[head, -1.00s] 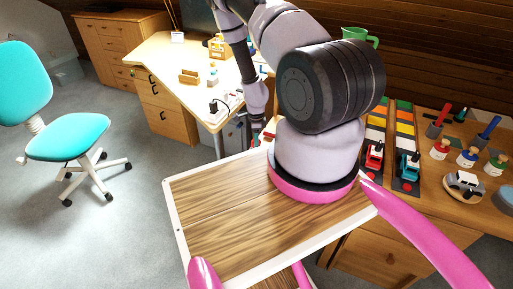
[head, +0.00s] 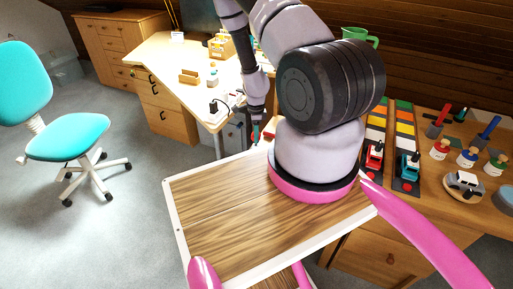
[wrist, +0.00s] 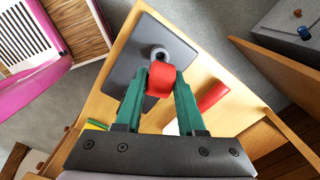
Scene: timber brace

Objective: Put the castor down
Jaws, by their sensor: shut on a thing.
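My gripper (wrist: 160,88) is shut on a red round piece, which I take to be the castor (wrist: 160,79), in the wrist view. Its green fingers press it from both sides. Just beyond the castor is a grey ring-shaped piece (wrist: 158,52) over a dark grey pad (wrist: 148,68) on a light wooden top (wrist: 205,68). I cannot tell whether the castor touches the ring or the pad. In the head view my gripper (head: 255,132) is small, beyond the tray on my base, and the castor cannot be made out there.
Another red cylinder (wrist: 213,95) lies on the wooden top, right of the castor. A grey cabinet (wrist: 290,35) with small knobs stands beyond its edge. In the head view a desk (head: 170,65), a turquoise chair (head: 68,135) and a crowded bench at right (head: 440,210) surround me.

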